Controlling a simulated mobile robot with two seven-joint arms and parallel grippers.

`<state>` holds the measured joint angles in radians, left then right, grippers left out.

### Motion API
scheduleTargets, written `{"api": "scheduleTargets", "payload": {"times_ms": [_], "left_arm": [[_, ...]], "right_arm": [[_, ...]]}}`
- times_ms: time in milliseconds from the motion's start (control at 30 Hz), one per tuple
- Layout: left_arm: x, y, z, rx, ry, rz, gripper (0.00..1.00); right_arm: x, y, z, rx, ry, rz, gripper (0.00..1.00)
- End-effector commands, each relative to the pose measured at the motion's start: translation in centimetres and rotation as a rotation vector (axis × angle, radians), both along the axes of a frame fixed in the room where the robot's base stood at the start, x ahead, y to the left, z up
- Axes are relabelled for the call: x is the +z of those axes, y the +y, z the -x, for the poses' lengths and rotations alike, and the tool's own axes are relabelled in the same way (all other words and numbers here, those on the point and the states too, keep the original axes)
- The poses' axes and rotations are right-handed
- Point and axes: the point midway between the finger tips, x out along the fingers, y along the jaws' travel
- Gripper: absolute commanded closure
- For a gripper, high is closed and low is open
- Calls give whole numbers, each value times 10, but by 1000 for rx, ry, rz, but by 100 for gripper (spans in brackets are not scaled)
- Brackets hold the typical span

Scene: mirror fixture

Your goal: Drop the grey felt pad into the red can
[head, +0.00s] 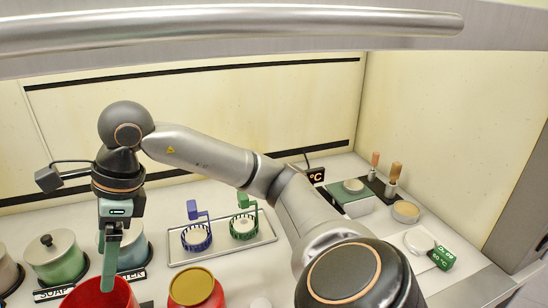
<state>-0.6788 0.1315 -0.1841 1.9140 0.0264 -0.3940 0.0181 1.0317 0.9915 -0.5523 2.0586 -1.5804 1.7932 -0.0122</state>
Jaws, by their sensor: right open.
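A red can (124,297), open at the top, stands at the bottom left and is cut off by the picture's lower edge. My right gripper (109,284) points down at it, its fingertips over or inside the mouth. The fingers are seen edge-on and line up in this view; the gripper is open. No grey felt pad can be made out at the fingers, and the can's floor is hidden. A second red can (190,295) with a gold-coloured top stands to the right. My left gripper is not in view.
Lidded pots, one green (57,263), stand at left behind labels. A tray (225,252) holds blue (197,238) and green (243,226) baskets. Pale discs (419,240), a green 60 °C block (441,258) and wooden-handled tools (393,178) lie right. A metal bar (230,30) crosses above.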

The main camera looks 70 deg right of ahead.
Motion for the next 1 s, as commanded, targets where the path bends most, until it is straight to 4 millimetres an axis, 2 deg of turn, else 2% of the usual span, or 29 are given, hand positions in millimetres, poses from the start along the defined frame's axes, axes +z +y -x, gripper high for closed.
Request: {"api": "scheduleTargets", "payload": {"times_ms": [100,300,1000], "left_arm": [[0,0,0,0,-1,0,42],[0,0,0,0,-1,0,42],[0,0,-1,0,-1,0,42]], "right_arm": [[23,-8,5,-3,-4,0,13],[44,-15,11,-3,-1,1,13],[48,-16,12,-1,1,1,13]]}}
